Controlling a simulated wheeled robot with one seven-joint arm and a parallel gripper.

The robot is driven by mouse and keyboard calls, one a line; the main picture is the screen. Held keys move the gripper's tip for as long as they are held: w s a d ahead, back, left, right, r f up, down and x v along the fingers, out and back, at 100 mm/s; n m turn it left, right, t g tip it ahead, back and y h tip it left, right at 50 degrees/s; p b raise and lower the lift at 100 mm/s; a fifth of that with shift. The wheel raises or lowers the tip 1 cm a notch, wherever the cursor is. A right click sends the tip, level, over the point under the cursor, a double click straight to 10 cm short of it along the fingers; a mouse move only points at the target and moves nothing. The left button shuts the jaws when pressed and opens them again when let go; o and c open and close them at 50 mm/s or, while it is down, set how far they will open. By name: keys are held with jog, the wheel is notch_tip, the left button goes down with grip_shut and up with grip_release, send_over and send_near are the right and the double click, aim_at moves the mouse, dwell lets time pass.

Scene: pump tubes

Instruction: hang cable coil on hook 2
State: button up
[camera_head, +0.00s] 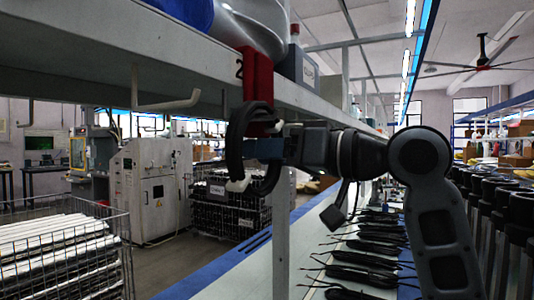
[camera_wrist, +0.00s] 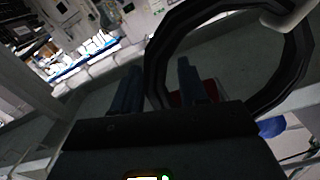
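The black cable coil (camera_head: 235,140) is an upright ring just under the shelf edge in the head view. My gripper (camera_head: 262,149) is at the coil, and the wrist view shows the coil's near side (camera_wrist: 156,75) between the two fingers (camera_wrist: 160,88). The gripper appears shut on it.
Another white hook (camera_head: 168,101) hangs from the shelf (camera_head: 120,45) to the left. A shelf post (camera_head: 281,235) stands below the gripper. Several black cable coils (camera_head: 365,260) lie on the bench at lower right. A wire basket (camera_head: 65,250) stands at lower left.

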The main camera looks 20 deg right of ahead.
jog(key=shift+o, duration=1.2)
jog(key=shift+s, duration=0.1)
jog(key=v, duration=0.7)
jog(key=shift+s+d+b, duration=0.2)
jog(key=shift+s+b, duration=0.05)
jog(key=shift+b, duration=0.2)
